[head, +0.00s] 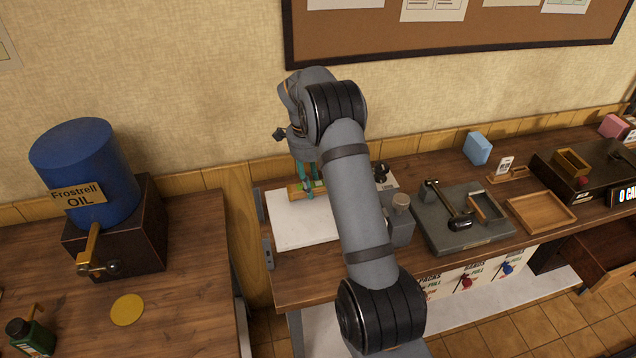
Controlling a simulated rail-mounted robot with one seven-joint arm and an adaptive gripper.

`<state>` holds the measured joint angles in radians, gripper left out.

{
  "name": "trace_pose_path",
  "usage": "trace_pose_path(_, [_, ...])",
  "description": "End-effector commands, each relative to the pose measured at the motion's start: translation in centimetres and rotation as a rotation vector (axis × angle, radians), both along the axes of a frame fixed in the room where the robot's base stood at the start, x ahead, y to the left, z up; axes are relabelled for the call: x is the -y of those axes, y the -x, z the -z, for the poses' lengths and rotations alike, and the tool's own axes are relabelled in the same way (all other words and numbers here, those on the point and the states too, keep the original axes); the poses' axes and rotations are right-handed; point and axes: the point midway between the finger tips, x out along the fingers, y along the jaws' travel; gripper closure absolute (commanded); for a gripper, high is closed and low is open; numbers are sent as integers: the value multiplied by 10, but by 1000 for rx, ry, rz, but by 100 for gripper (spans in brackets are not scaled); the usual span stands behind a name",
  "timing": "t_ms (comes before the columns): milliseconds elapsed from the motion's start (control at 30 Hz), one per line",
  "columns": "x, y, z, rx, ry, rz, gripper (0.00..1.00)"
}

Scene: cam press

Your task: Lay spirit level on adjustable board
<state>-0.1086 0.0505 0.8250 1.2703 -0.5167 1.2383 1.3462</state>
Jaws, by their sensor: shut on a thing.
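The spirit level (295,192) is a short yellow-brown bar with a bright green spot, at the back edge of the white board. My gripper (307,192) points down with its teal fingers shut on the level. The adjustable board (295,222) appears as a white flat panel at the left end of the middle bench. The level overlaps the board's back part in the picture; I cannot tell whether it touches the surface. My arm hides the board's right side.
Right of my arm stands a grey press plate with a black-headed lever (460,222). A wooden tray (541,226) and a blue block (477,148) lie further right. A blue oil drum (90,165) stands on the left table, across a gap.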

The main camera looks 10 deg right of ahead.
Motion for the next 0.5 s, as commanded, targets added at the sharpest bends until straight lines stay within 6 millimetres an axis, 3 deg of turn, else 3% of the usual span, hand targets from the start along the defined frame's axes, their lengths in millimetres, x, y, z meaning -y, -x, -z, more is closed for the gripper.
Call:
trace_pose_path(367, [0,0,6,1,0,0,92])
trace_pose_path(400, [0,0,5,1,0,0,60])
trace_pose_path(500, [0,0,5,1,0,0,54])
